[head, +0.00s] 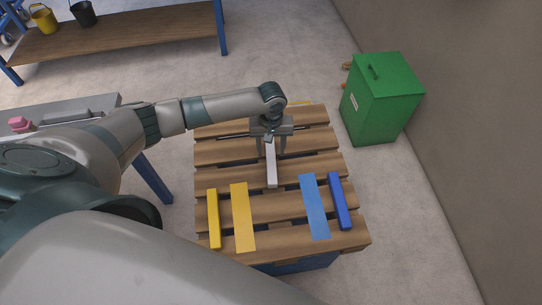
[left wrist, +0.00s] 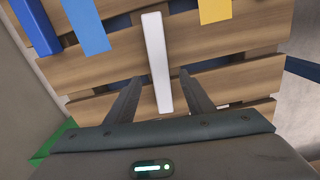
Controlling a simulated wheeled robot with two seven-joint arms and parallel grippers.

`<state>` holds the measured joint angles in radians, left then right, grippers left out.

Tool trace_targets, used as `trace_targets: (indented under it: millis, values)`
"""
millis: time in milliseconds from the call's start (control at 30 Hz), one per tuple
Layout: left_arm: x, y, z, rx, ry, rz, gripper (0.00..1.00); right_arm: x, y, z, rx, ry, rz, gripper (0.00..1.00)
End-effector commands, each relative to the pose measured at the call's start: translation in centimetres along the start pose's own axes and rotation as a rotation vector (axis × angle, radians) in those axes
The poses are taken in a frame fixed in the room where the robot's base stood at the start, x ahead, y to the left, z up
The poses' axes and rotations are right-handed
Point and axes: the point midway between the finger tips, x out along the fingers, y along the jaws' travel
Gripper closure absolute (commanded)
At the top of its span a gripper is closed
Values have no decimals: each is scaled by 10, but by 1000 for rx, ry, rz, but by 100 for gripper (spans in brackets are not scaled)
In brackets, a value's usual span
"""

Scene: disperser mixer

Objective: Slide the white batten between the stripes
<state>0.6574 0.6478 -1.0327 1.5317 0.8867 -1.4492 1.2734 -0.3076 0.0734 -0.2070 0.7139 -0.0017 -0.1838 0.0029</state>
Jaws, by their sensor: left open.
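The white batten (head: 271,166) lies on the slatted wooden pallet (head: 318,144), lengthwise across the slats. My left gripper (head: 269,150) is open at the far part of the batten, one finger on each side. In the left wrist view (left wrist: 150,98) the batten (left wrist: 156,60) shows between the fingers, with gaps beside it. My right gripper is not in view.
A yellow batten (head: 213,218) lies left of the yellow stripe and a dark-blue batten (head: 339,201) right of the light-blue stripe. The slats between the stripes are clear. A green bin (head: 382,100) stands right of the pallet. A grey table (head: 75,112) is at left.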

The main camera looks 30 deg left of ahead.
Motion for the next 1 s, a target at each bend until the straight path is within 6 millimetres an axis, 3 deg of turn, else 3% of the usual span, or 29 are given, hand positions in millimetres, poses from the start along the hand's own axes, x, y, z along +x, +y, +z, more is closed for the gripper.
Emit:
trace_targets:
  millis: [333,800,867,1000]
  values:
    - [45,0,0,-1,-1,-1,52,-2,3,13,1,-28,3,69]
    - [54,0,0,0,0,0,52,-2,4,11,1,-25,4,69]
    - [54,0,0,0,0,0,64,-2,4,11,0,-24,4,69]
    - [54,0,0,0,0,0,97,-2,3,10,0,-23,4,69]
